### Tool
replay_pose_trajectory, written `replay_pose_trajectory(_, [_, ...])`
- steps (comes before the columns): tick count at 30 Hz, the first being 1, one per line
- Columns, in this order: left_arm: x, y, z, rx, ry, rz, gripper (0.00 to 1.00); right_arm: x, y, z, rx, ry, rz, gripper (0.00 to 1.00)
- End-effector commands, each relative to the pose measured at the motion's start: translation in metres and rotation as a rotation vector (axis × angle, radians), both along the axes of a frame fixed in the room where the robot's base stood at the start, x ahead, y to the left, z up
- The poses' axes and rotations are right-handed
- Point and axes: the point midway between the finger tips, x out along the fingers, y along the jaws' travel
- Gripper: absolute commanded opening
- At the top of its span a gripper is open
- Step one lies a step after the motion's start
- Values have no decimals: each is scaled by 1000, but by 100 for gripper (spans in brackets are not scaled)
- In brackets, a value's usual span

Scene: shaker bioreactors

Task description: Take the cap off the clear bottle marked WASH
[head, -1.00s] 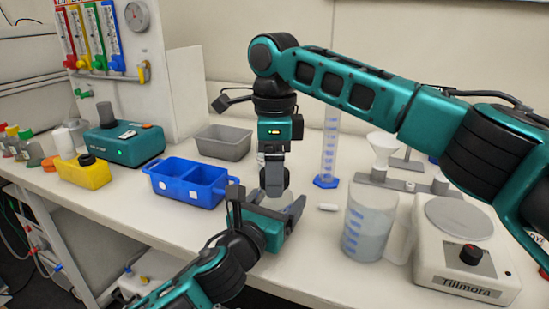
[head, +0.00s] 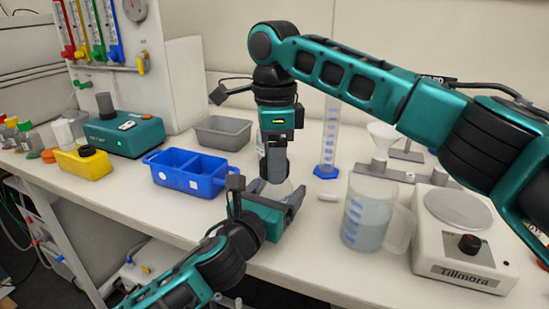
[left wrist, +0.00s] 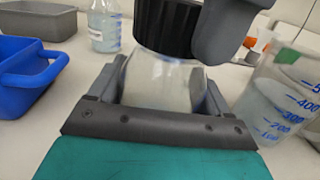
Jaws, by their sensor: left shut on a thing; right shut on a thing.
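The clear bottle (left wrist: 160,85) stands between the fingers of my left gripper (head: 282,203) in the left wrist view; its marking cannot be read. My left gripper is shut around its body. The black ribbed cap (left wrist: 165,28) sits at the top of the bottle, and its upper part is cut off by the frame. My right gripper (head: 274,172) points down from above and is shut on the cap. One grey finger shows against the cap's right side in the left wrist view. In the head view the grippers hide the cap and most of the bottle.
A blue two-part bin (head: 190,180) and a grey tray (head: 222,133) stand left of the grippers. Right of them are a measuring jug (head: 366,215), a graduated cylinder (head: 329,140) and a Tillmora device (head: 465,250). Another clear bottle (left wrist: 103,28) stands behind.

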Motion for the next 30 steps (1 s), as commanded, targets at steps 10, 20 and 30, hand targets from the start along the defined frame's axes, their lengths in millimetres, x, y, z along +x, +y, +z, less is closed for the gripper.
replay_pose_trajectory(10, [0,0,-1,1,2,0,0,0,1,0,2,0,623,19])
replay_pose_trajectory(20, [0,0,-1,1,2,0,0,0,1,1,3,-1,1232,19])
replay_pose_trajectory(30, [0,0,-1,1,2,0,0,0,1,1,0,-1,1863,19])
